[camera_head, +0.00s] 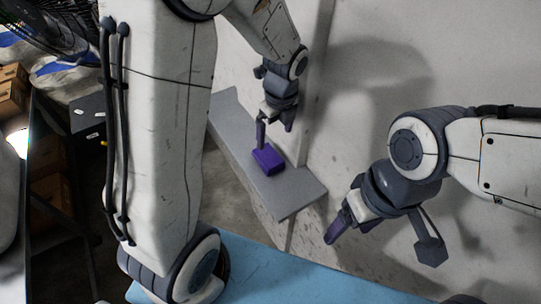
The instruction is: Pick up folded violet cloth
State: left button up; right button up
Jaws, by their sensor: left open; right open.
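The folded violet cloth (268,160) is a small violet block lying on a narrow grey shelf (300,195) along the wall. My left gripper (275,133) is open and points down just above the cloth. One of its fingers is close to the cloth's upper left side and the other is higher to the right. I cannot tell whether the near finger touches the cloth. My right gripper (335,232) is open and empty, off the shelf's near right end, pointing down and left.
A blue surface (290,277) lies below and in front of the shelf. Brown boxes (12,90), a dark box (90,115) and a black fan (50,25) stand at the left. A pale wall rises right behind the shelf.

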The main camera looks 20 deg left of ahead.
pick_arm(q)
jog(key=m, duration=0.1)
send_over(268, 154)
jog(key=f, duration=0.5)
jog(key=shift+d+f, duration=0.25)
jog(key=shift+a+f, duration=0.2)
jog(key=shift+f, duration=2.85)
jog(key=c, duration=1.2)
